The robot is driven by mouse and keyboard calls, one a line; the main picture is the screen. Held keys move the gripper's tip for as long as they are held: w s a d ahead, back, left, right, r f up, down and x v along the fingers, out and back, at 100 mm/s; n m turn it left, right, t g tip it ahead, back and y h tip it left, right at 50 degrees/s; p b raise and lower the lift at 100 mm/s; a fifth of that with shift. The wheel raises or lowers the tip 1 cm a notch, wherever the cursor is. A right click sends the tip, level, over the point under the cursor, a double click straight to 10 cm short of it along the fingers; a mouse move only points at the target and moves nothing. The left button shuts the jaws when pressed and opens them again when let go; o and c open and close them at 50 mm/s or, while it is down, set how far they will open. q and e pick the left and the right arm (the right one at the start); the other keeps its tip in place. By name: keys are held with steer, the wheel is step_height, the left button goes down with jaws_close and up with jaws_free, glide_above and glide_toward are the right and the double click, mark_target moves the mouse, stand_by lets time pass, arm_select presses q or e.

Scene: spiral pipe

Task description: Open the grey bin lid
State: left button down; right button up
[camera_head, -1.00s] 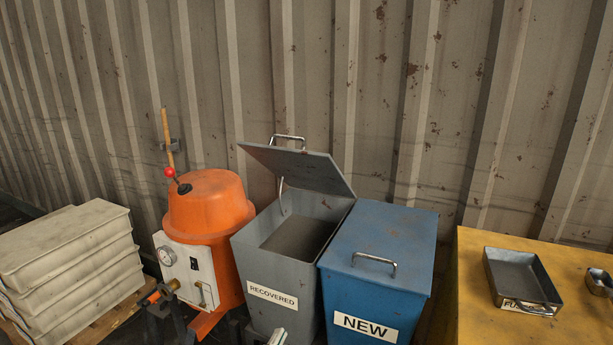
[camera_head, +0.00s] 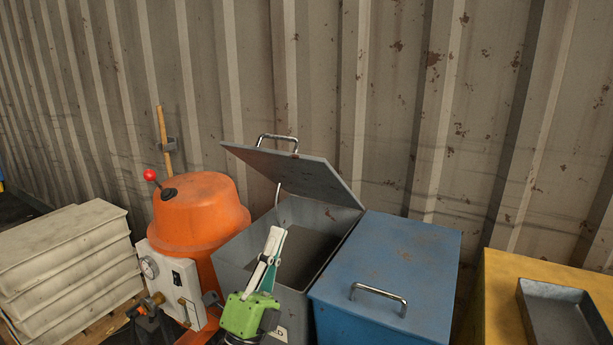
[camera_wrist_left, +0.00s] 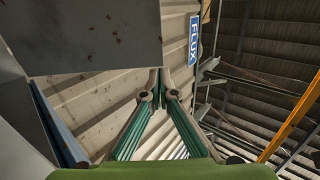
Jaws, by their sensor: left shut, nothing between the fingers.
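The grey bin (camera_head: 237,258) stands in the middle of the head view, with its mouth uncovered. Its grey lid (camera_head: 300,173) is raised and slants up to the left, with a metal handle (camera_head: 277,138) at the raised edge. My left gripper (camera_head: 274,238) points up in front of the bin's opening, below the lid. It is shut and empty and hides part of the bin's front and label. In the left wrist view, the gripper (camera_wrist_left: 160,80) has a grey panel, probably the lid (camera_wrist_left: 92,36), above and left of it. My right gripper is out of view.
The blue bin (camera_head: 390,255) with a shut lid stands close on the right. A yellow table with a grey tray (camera_head: 560,318) is further right. An orange machine (camera_head: 198,213) stands close on the left, beside stacked pale sacks (camera_head: 65,245). A corrugated wall is behind.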

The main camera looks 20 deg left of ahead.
arm_select(q)
steer(key=p, duration=0.3)
glide_toward(302, 159)
steer(key=p+x, duration=0.2)
steer(key=x, duration=0.4)
steer(key=shift+r, duration=0.3)
steer(key=shift+w+r, duration=0.15)
steer(key=shift+w, duration=0.15)
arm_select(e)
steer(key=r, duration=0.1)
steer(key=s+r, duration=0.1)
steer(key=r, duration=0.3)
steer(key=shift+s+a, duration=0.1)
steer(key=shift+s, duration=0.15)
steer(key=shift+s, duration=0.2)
